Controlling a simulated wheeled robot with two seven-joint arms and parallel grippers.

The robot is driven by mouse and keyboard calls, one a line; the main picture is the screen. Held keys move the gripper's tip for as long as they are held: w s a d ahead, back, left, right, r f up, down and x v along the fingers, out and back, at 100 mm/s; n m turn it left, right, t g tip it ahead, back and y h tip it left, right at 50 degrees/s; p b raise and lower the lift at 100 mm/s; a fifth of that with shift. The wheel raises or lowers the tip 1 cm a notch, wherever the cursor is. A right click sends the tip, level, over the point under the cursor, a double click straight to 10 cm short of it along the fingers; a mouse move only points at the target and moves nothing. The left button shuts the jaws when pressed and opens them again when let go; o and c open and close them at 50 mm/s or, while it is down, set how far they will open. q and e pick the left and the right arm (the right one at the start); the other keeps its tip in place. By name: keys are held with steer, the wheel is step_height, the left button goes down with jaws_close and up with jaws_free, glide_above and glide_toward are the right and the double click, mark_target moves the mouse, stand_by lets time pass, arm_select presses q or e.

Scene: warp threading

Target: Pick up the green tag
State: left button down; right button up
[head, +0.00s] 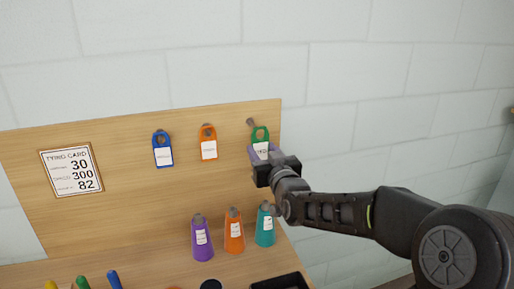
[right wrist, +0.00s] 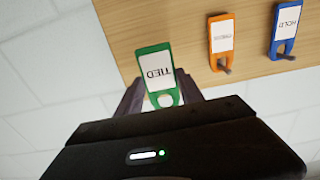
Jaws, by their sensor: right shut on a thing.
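The green tag (head: 261,136) has a white label and is at the right end of the wooden board, just beside a peg (head: 251,122). My right gripper (head: 258,154) is shut on it. In the right wrist view the green tag (right wrist: 155,72) sits between the two fingers, with its label reading "TIED" upside down and its holed end toward the gripper. I cannot tell whether the tag still touches the peg. My left gripper is not in view.
The wooden board (head: 120,205) also carries a blue tag (head: 162,149), an orange tag (head: 208,142) and a card (head: 71,171). Below stand purple (head: 202,241), orange (head: 234,234) and teal (head: 265,228) cones. A black tray (head: 280,281) lies at the front. Right of the board is bare wall.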

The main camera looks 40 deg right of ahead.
steer(key=b+v, duration=0.1)
steer(key=v, duration=0.9)
